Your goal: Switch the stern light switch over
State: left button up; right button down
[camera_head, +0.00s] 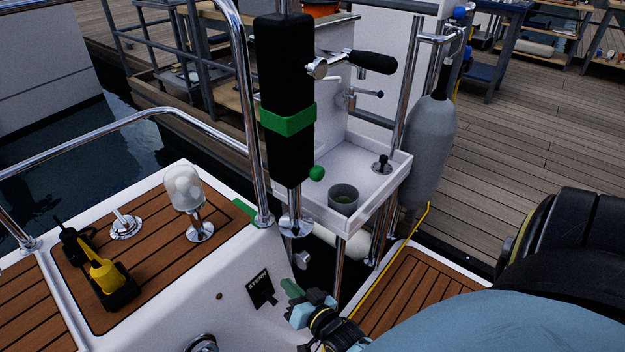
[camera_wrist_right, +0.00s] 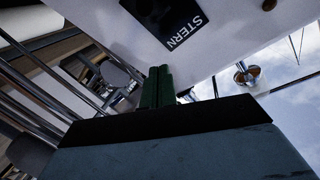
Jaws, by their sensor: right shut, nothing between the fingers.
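The stern light switch plate (camera_head: 262,290) is a small black panel lettered STERN on the white side of the boat. It also shows in the right wrist view as a dark plate (camera_wrist_right: 168,22) at the top. I cannot make out the switch lever's position. My right gripper (camera_head: 291,287) has green fingers that are shut and empty, just right of the plate in the head view. In the wrist view its fingertips (camera_wrist_right: 158,72) point toward the white panel below the plate, and I cannot tell whether they touch it. My left gripper is not in view.
A clear-domed lamp (camera_head: 185,188) and a yellow-and-black device (camera_head: 106,274) stand on the teak deck. A chrome rail (camera_head: 240,95) and a black post with a green band (camera_head: 286,150) rise close by. A white tray (camera_head: 385,190) holds a grey cup (camera_head: 344,200).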

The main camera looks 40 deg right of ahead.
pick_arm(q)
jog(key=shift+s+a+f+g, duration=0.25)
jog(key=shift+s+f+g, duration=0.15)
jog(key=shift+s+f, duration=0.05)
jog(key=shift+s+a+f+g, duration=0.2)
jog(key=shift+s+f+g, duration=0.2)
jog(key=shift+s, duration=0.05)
pick_arm(e)
jog(key=s+f, duration=0.5)
jog(key=s, duration=0.3)
jog(key=shift+s+a, duration=0.2)
jog(key=shift+a, duration=0.2)
jog(key=shift+r, duration=0.1)
